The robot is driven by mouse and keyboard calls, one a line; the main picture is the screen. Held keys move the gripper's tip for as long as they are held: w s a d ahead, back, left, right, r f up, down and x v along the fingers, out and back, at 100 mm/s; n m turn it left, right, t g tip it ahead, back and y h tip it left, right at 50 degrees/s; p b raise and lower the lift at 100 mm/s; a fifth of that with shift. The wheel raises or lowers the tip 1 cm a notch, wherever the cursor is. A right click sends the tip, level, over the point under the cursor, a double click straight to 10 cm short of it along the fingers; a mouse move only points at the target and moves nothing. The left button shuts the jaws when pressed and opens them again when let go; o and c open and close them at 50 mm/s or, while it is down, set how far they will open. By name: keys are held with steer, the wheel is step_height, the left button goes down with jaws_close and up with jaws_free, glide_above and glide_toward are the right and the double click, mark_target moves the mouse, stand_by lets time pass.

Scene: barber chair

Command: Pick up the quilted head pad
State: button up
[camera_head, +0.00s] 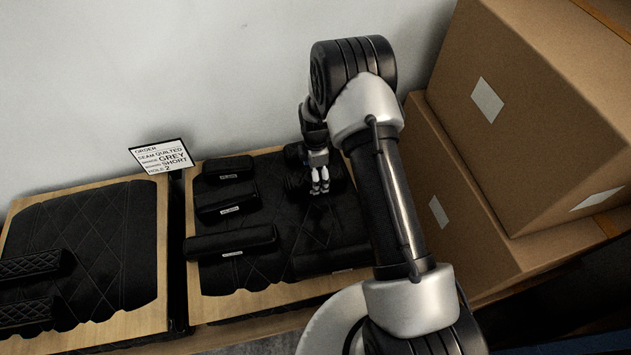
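Several black pads lie on a diamond-stitched black cover on the right wooden board. Three are in its left column: an upper pad (228,168), a middle pad (228,203) and a longer lower pad (231,241). Another dark pad (333,258) lies at the lower right. My gripper (320,188) points down over the upper right of this cover, with dark shapes close around its fingers. Its fingertips look close together; their gap and any contact are unclear. Which pad here is the quilted head pad is too dark to tell.
An order card (163,156) reads seam quilted, grey, short, 2. Two pads with visible diamond stitching, one upper (30,265) and one lower (26,312), lie on the left board (161,230). Cardboard boxes (541,110) stand right of my arm; a wall is behind.

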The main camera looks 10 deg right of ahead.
step_height(320, 180, down, 4)
steer(key=shift+w+r+b, duration=0.15)
steer(key=shift+r+b, duration=0.05)
steer(key=shift+b, duration=0.2)
steer(key=shift+c, duration=0.5)
steer(key=c, duration=1.2)
